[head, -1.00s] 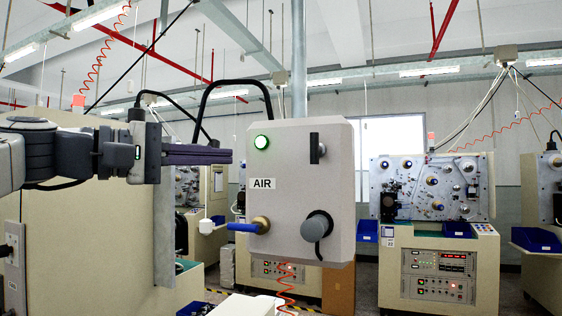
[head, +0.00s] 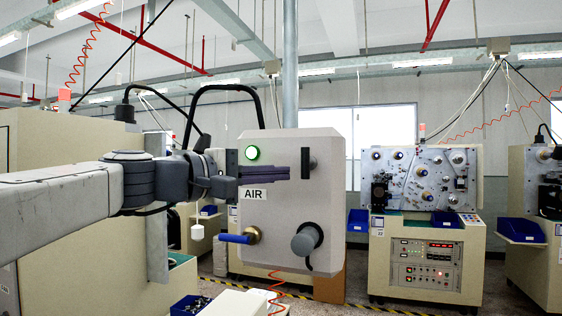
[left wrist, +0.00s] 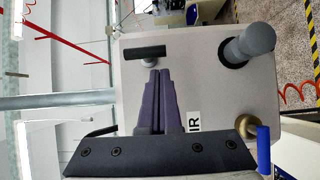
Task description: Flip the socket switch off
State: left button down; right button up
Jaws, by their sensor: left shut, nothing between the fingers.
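A grey panel box (head: 270,207) carries a black switch handle (head: 308,159) at its upper right, standing upright in the head view. The handle also shows in the left wrist view (left wrist: 144,53). A grey round plug (head: 304,241) sits in the socket low on the panel. In the left wrist view the fingertips (left wrist: 158,72) are close to the handle; contact cannot be told. My right gripper is not in view.
A blue valve handle (head: 235,239) sticks out left at the panel's lower edge. An AIR label (head: 253,195) is beside it, above. A coiled red hose (head: 277,290) hangs below. Winding machines (head: 420,195) stand behind, with blue bins (head: 358,221).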

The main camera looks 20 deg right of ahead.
pick_arm(q)
jog(key=shift+s+d, duration=0.25)
jog(key=shift+d, duration=0.35)
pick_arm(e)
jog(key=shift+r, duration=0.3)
